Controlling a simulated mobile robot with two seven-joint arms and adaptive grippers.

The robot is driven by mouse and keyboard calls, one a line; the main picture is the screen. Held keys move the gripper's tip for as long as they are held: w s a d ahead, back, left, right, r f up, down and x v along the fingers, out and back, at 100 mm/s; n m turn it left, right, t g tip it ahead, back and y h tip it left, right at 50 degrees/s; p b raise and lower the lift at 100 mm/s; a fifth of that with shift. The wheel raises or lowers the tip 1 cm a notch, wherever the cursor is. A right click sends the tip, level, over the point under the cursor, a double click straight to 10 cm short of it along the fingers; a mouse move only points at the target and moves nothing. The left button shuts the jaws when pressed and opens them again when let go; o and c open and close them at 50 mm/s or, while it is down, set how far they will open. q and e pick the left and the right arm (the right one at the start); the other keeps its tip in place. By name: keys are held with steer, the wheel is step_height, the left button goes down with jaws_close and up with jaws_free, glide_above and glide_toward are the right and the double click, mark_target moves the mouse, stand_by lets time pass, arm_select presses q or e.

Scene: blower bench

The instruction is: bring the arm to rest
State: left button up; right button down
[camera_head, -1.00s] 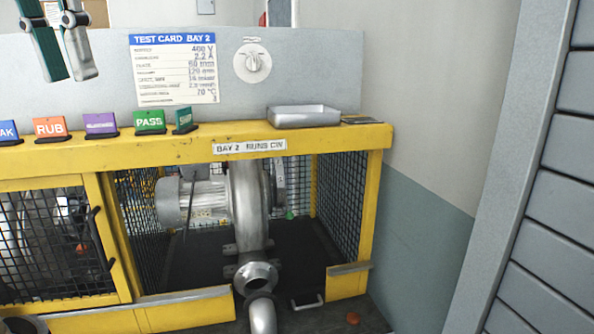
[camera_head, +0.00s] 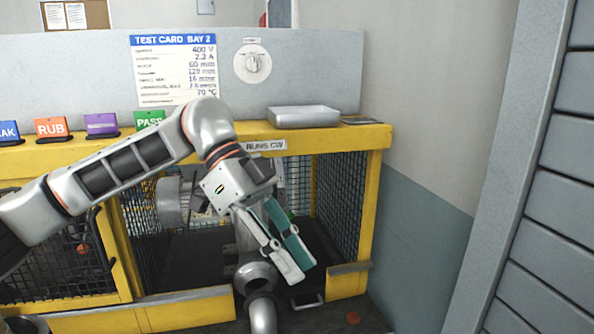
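My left arm reaches in from the left across the front of the yellow bench. My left gripper (camera_head: 295,266) hangs in front of the open bay, pointing down and to the right. Its two fingers, one silver and one showing teal, stand slightly apart with nothing seen between them. My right gripper is not in view.
The yellow bench frame (camera_head: 372,160) carries a metal tray (camera_head: 304,117), a RUB card (camera_head: 50,128), a purple card (camera_head: 101,124) and a partly covered PASS card (camera_head: 148,118). A dial (camera_head: 253,63) is on the back panel.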

arm_select(q)
steer(key=s+d+f+m+g+h, duration=0.1)
steer(key=d+f+m+h, duration=0.15)
steer(key=d+h, duration=0.9)
steer(key=w+a+f+n+t+h, duration=0.55)
steer(key=n+t, duration=0.25)
steer(key=t, duration=0.5)
steer(key=w+a+f+n+t+y, duration=0.2)
steer(key=a+f+n+t+y, duration=0.4)
steer(key=f, duration=0.4)
steer(key=w+a+f+n+t+y, duration=0.1)
steer(key=a+f+n+t+y, duration=0.45)
steer(key=a+f+y, duration=0.45)
steer(key=s+a+f+g+y, duration=0.3)
steer(key=s+a+f+g, duration=0.1)
steer(key=s+f, duration=0.6)
steer(key=s+a+f+n+g+y, duration=0.1)
steer(key=s+a+f+g+y, duration=0.2)
steer(key=s+a+f, duration=0.4)
step_height(320, 180, down, 9)
steer(key=s+g, duration=0.1)
steer(key=s, duration=0.1)
steer(key=shift+s+a+n, duration=0.3)
steer(key=shift+s, duration=0.05)
steer(key=shift+r, duration=0.1)
